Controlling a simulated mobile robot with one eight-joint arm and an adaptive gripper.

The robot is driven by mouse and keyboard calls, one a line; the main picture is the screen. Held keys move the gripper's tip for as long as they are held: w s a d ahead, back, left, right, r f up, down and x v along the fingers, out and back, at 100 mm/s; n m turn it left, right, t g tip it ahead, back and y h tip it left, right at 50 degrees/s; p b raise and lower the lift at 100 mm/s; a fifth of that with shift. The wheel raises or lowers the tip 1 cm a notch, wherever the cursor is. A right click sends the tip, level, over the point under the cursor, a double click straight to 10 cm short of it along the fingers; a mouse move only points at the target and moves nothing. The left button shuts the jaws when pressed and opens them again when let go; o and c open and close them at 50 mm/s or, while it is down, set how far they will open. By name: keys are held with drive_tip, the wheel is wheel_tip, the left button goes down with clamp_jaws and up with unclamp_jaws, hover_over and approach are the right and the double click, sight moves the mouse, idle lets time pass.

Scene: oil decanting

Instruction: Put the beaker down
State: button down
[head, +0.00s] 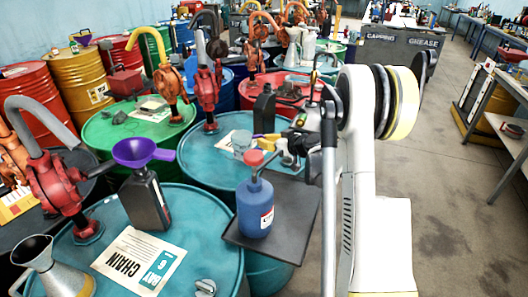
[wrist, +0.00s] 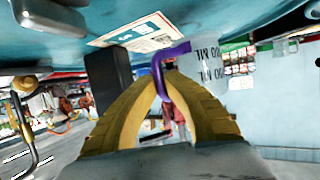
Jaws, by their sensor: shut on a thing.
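The clear beaker (head: 241,143) is over the middle teal drum (head: 215,172) in the head view, close to its top. In the wrist view, which looks upside down, the beaker (wrist: 208,68) has dark lettering and a purple handle (wrist: 164,68). My gripper (head: 268,138) is to the right of the beaker in the head view. In the wrist view its yellow fingers (wrist: 163,88) are closed on the purple handle. I cannot tell whether the beaker's base touches the drum.
A black can (head: 264,110) stands just behind my gripper. A printed sheet (head: 226,140) lies on the drum by the beaker. A blue pump bottle (head: 256,208) stands on a dark tray (head: 296,222) in front. A purple funnel (head: 142,152) tops a dark bottle (head: 146,203) at left.

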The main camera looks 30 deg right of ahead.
drive_tip(key=shift+f+b, duration=0.75)
drive_tip(key=shift+f, duration=1.1)
drive_tip(key=shift+f, duration=0.2)
drive_tip(key=c, duration=1.6)
unclamp_jaws()
drive_tip(key=shift+r, duration=0.3)
drive_tip(key=p+v, duration=0.3)
drive_tip(key=v, duration=0.9)
drive_tip(key=shift+f, duration=0.15)
